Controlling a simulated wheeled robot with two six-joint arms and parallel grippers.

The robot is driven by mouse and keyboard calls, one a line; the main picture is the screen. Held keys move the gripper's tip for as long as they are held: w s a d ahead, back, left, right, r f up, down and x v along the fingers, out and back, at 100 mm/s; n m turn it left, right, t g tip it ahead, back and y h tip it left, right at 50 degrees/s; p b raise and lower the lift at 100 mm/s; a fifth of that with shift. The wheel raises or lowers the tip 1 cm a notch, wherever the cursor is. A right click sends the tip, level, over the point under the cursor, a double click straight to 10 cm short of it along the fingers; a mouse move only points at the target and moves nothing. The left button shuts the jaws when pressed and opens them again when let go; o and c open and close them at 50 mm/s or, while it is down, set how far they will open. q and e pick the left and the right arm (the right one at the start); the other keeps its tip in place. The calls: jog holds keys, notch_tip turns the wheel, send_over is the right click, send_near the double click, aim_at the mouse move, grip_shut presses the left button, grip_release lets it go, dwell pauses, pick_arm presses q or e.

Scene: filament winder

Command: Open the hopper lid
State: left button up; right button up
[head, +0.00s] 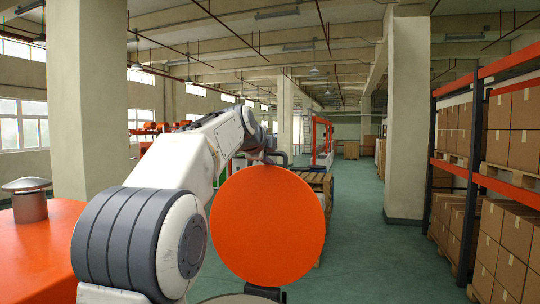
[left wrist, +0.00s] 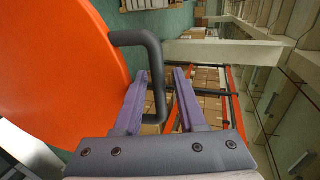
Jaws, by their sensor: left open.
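The hopper lid (head: 267,224) is a round orange disc, standing raised on edge with its flat face toward me in the head view. It also fills the left of the left wrist view (left wrist: 50,70). A dark bent bar handle (left wrist: 155,60) sticks out from it. My left gripper (left wrist: 161,76) is open, with its two purple-grey fingers on either side of the handle's bar; I cannot tell whether they touch it. In the head view the gripper (head: 262,157) is at the lid's top edge, partly hidden. A grey rim (head: 240,299), likely the hopper's, shows below the lid.
An orange surface with a grey metal cap (head: 28,200) is at the left. Racks with cardboard boxes (head: 510,230) stand at the right. A pale pillar (head: 408,120) rises before them. Green floor (head: 375,260) is clear between the lid and the racks.

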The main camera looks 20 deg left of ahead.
pick_arm(q)
jog(key=shift+s+f, duration=0.1)
jog(key=shift+s+b, duration=0.3)
jog(key=shift+b, duration=0.05)
jog(key=b+v, duration=0.4)
jog(key=v, duration=0.5)
jog(key=shift+s+r, duration=0.3)
jog(key=shift+r, duration=0.1)
